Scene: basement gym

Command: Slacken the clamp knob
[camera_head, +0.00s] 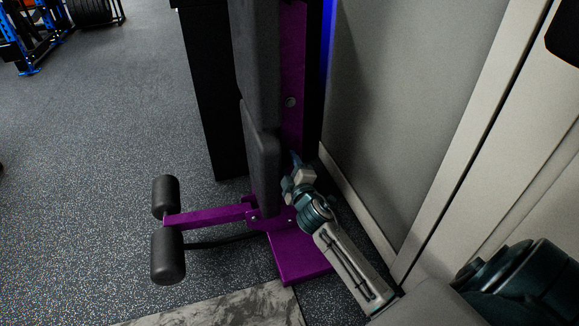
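A purple machine frame (291,60) stands upright in the middle, with dark pads on its left side. A small round grey fitting (290,101) sits on the purple upright; I cannot tell whether it is the clamp knob. My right gripper (294,166) reaches in from the lower right to the lower part of the upright, below that fitting. Its fingertips are small and dark against the frame. I cannot tell whether they are open or touch anything, and they may hide a knob. My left gripper is not in view.
A purple bar with black foam rollers (168,258) sticks out left near the floor. A purple base plate (297,258) lies below my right arm. A grey wall panel (410,90) stands close on the right.

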